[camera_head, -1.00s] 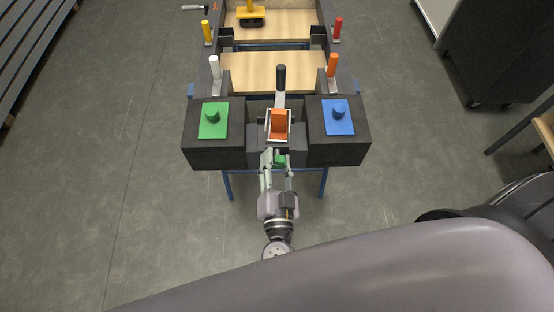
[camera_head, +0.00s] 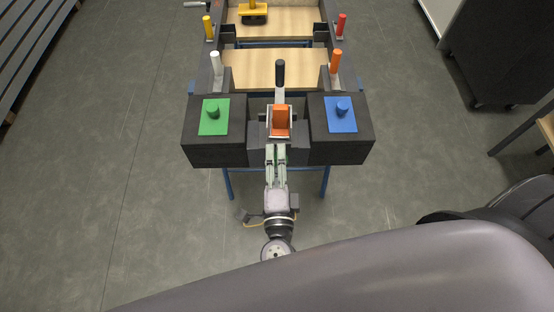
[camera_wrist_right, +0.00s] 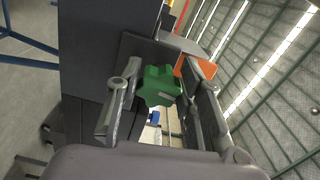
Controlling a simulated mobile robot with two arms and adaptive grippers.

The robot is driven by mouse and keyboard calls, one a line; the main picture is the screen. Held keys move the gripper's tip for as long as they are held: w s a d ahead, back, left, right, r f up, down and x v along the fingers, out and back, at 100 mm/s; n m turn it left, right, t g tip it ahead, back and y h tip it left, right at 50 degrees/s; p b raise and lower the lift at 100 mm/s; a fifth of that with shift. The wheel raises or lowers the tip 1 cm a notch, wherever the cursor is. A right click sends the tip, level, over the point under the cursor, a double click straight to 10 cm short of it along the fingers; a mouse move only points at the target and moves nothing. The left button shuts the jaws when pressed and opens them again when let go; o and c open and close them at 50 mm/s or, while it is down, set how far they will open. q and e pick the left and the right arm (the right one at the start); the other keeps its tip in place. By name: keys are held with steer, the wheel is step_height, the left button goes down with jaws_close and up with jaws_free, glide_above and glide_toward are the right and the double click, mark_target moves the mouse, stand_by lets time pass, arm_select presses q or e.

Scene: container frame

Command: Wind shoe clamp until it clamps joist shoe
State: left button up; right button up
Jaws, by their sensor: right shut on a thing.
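A green knob (camera_wrist_right: 158,85), which I take to be the shoe clamp's handle, sits at the front of the dark frame. My right gripper (camera_head: 276,152) reaches it from the near side. Its fingers show on both sides of the knob in the right wrist view (camera_wrist_right: 160,100), and it is shut on the knob. Just beyond, an orange block (camera_head: 281,122) sits in a pale metal bracket (camera_head: 267,133), seemingly the joist shoe. Whether the clamp presses on it cannot be seen. The orange part also shows in the wrist view (camera_wrist_right: 204,66). My left gripper is out of view.
Dark blocks with a green button (camera_head: 213,112) and a blue button (camera_head: 342,107) flank the bracket closely. A black handle (camera_head: 280,72) stands behind it. White (camera_head: 216,63) and orange (camera_head: 335,61) handles stand farther back beside wooden boards. The floor in front is clear.

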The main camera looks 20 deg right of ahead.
steer(key=m+b, duration=0.1)
steer(key=m, duration=0.3)
steer(key=shift+f+m+b, duration=0.15)
steer(key=shift+m+b, duration=0.25)
steer(key=m+b, duration=0.1)
steer(key=m, duration=0.1)
steer(key=m+b, duration=0.1)
steer(key=m, duration=0.2)
steer(key=shift+d+r, duration=0.1)
steer(key=shift+r, duration=0.1)
steer(key=shift+b, duration=0.3)
steer(key=o, duration=1.2)
steer(key=shift+r, duration=0.1)
steer(key=shift+c, duration=0.2)
steer(key=shift+s, duration=0.1)
steer(key=v, duration=1.2)
